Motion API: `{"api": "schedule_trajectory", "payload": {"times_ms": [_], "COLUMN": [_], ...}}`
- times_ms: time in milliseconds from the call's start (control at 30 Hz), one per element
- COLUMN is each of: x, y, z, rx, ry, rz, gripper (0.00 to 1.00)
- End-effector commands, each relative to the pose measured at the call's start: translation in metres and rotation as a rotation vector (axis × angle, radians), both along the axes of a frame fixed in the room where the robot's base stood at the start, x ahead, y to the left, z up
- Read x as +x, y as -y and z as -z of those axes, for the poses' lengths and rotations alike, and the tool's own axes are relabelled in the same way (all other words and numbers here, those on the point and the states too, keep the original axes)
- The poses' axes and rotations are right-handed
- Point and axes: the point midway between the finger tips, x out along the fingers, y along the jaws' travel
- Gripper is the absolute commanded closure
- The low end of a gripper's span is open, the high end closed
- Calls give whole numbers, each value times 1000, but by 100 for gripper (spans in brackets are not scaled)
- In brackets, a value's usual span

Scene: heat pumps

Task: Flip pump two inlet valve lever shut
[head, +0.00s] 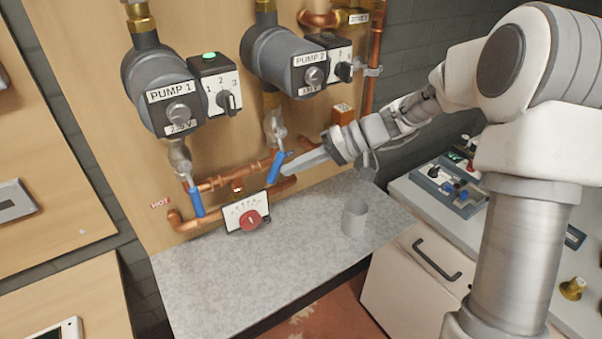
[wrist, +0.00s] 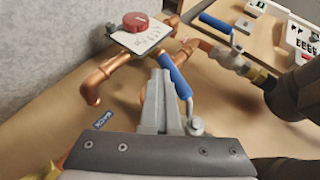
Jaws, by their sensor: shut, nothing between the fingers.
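The pump two inlet valve lever (head: 276,167) has a blue handle and hangs below pump 2 (head: 290,60), slanting down and slightly left in the head view. In the wrist view the blue handle (wrist: 175,75) runs close along the right side of my fingers, with its metal arm and pivot nut nearer the camera. My gripper (head: 287,169) reaches in from the right with its fingertips at the handle. It also shows in the wrist view (wrist: 160,75), shut and empty. I cannot tell whether it touches the handle.
Pump 1's blue lever (head: 195,197) hangs to the left; it also shows in the wrist view (wrist: 215,22). Copper pipes (head: 230,177) and a gauge plate with a red knob (head: 250,220) sit close by. A grey cup (head: 355,216) stands on the speckled counter (head: 250,280), otherwise mostly clear.

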Motion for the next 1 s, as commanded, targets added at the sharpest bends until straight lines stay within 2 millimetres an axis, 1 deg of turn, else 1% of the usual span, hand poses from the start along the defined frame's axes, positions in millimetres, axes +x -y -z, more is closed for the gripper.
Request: {"api": "schedule_trajectory", "payload": {"times_ms": [33,267,700,1000], "x": [-3,-10,-23,-28], "y": [-5,-16,-34,-42], "z": [5,1,-13,-25], "rx": [42,224,569,761], "ry": [-29,-151,-382,-513], "rz": [-6,-7,-6,-5], "gripper": [100,100,100,100]}}
